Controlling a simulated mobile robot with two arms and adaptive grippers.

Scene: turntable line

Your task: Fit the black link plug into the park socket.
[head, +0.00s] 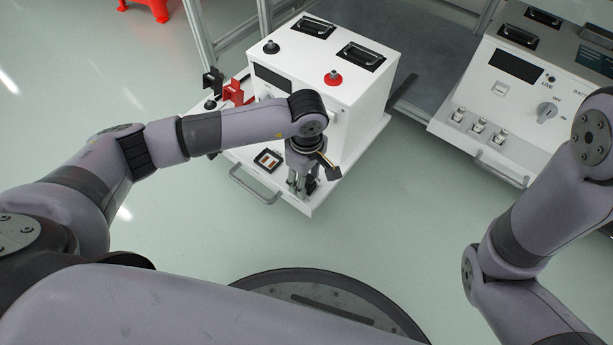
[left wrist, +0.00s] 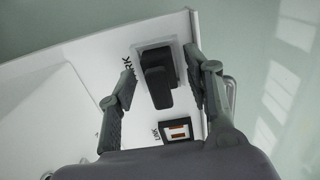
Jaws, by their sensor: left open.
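The black link plug (left wrist: 157,78) stands on the park socket (left wrist: 180,53) in the left wrist view, beside lettering that ends in "RK". Whether it is fully seated I cannot tell. My left gripper (left wrist: 163,95) is open, with one finger on each side of the plug and visible gaps. In the head view my left gripper (head: 303,185) points down over the front shelf and mostly hides the plug. The link socket (left wrist: 177,129) is empty and shows copper contacts; it also shows in the head view (head: 269,159). My right gripper is out of view.
A white box unit (head: 350,95) with black handles and a red knob (head: 333,77) stands behind the gripper. Red (head: 233,91) and black (head: 212,82) pieces stand at its left. A second white panel (head: 485,100) is at the right.

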